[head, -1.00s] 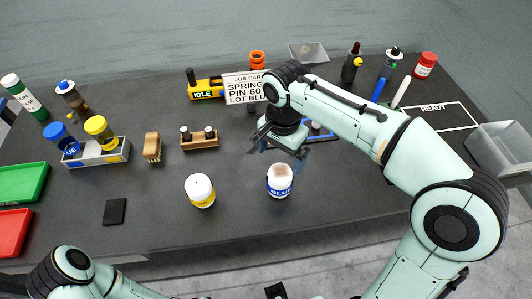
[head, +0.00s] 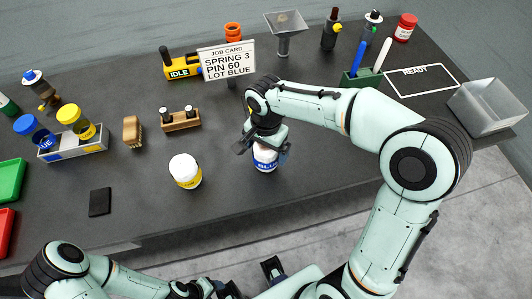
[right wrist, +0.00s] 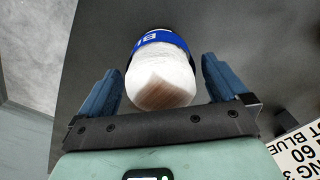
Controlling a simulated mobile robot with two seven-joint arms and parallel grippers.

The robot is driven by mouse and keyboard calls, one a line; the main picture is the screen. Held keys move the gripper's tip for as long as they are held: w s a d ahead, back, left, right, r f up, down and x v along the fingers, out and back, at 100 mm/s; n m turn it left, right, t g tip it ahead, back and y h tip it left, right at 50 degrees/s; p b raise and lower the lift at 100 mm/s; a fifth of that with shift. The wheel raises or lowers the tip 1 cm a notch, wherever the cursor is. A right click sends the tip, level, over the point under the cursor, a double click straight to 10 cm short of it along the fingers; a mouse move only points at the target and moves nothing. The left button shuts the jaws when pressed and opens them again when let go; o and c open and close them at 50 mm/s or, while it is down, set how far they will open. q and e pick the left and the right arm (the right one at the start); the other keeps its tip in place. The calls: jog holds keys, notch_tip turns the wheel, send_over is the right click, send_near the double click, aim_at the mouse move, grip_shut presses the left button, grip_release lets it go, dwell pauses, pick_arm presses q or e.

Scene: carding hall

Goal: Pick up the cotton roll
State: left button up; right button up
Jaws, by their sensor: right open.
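A white cotton roll with a blue band marked BLUE (head: 264,158) stands upright on the dark table; it also shows in the right wrist view (right wrist: 160,78). My right gripper (head: 262,150) is open right over it. In the right wrist view, the two blue fingers (right wrist: 160,80) are at either side of the roll, with a gap on each side. A second white roll with a yellow band (head: 185,171) stands to the left, apart from the gripper. My left arm is low at the bottom left; its gripper is too unclear there to read.
A job card (head: 228,61) reads SPRING 3, PIN 60, LOT BLUE. A brush (head: 132,130), a wooden block with pegs (head: 180,122) and a black pad (head: 100,202) lie left. A clear bin (head: 488,107) stands right. The table's front edge is near the rolls.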

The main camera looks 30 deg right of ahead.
jog(key=shift+f, duration=0.9)
jog(key=c, duration=1)
jog(key=shift+c, duration=0.3)
jog(key=shift+r, duration=0.15)
